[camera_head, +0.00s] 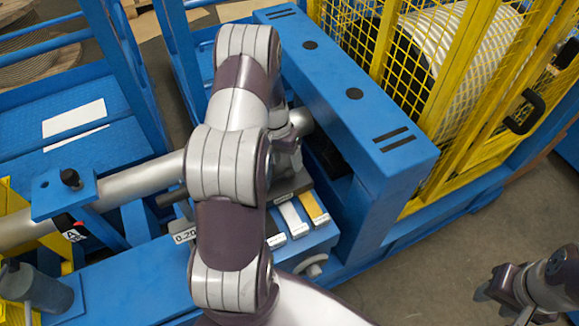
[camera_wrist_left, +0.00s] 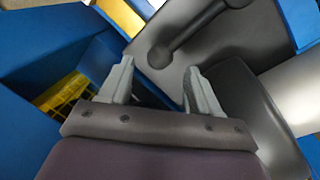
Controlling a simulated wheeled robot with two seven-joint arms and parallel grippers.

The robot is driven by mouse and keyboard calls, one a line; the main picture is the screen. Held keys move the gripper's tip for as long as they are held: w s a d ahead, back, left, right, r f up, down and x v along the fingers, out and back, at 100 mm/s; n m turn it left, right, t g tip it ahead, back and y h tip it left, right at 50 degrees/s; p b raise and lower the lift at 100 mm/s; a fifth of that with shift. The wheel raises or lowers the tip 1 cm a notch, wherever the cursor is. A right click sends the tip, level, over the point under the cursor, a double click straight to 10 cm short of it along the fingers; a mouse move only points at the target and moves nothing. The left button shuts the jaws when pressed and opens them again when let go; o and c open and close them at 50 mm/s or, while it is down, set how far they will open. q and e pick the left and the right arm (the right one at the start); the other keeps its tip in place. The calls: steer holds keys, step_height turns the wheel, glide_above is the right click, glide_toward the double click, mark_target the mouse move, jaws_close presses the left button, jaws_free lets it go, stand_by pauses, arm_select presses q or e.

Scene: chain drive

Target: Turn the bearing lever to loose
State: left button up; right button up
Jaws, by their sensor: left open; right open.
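A dark grey lever (camera_wrist_left: 200,25) with a rounded pivot end lies across a dark grey housing face in the left wrist view. My left gripper (camera_wrist_left: 158,66) is open and empty, its two fingertips just short of the lever's pivot end. No contact shows. In the head view, my left arm covers most of this gripper and the lever cannot be made out. My right gripper (camera_head: 499,296) is open at the lower right of the head view, away from the machine, with nothing visible in it.
A thick blue beam (camera_head: 350,95) stands right of my left arm, before a yellow mesh guard (camera_head: 405,75) around a drum. A silver shaft (camera_head: 140,180) runs in from the left. White and yellow blocks (camera_head: 290,217) sit below the gripper. Floor is free at lower right.

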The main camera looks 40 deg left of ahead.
mark_target(289, 169)
arm_select(q)
steer(key=f, duration=0.4)
steer(key=shift+d, duration=0.35)
steer(key=shift+w+f, duration=0.15)
steer(key=shift+f, duration=0.05)
steer(key=shift+c, duration=0.8)
jaws_close()
